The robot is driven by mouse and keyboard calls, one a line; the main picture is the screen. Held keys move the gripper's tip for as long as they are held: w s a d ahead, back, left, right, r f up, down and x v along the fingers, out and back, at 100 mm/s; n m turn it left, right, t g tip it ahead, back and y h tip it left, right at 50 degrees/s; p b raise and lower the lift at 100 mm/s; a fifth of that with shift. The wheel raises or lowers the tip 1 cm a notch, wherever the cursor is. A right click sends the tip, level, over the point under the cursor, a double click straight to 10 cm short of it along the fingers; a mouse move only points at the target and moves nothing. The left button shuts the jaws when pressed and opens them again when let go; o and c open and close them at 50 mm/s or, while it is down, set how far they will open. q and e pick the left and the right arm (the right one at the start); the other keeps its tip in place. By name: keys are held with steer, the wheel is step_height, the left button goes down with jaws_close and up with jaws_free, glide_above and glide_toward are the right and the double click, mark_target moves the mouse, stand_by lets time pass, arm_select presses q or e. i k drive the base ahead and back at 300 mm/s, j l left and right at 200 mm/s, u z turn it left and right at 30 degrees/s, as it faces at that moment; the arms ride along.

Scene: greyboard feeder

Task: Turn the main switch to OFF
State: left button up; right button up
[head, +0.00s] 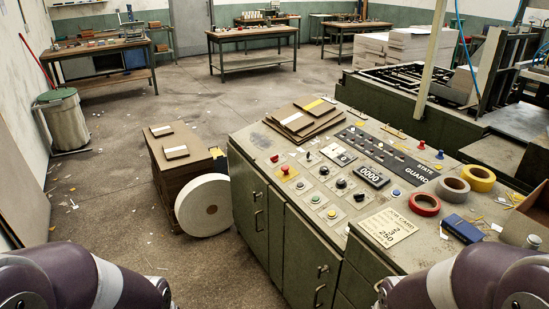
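The control panel (262,140) is the sloped top of a green-grey cabinet in front of me. It carries several knobs, buttons and lamps. A black knob (341,183) sits in the middle of the panel, and a red button (285,169) on a yellow plate is at its left. A black-and-white plate (338,155) lies farther back. Labels are too small to read, so I cannot tell which control is the main switch or how it is set. Parts of my two arms show at the bottom left and bottom right corners; neither gripper is in view.
Greyboard sheets (300,119), a job card (388,227), tape rolls (424,204) and a blue box (462,229) lie on the cabinet top. A large white roll (205,207) leans by a board stack (165,170) on the left. Floor is open farther left.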

mark_target(274, 159)
steer(key=i+j+z, duration=0.1)
steer(key=z, duration=0.25)
steer(key=i+j+z, duration=0.2)
steer(key=i+z, duration=0.15)
steer(key=i+j+z, duration=0.15)
steer(key=z, duration=0.25)
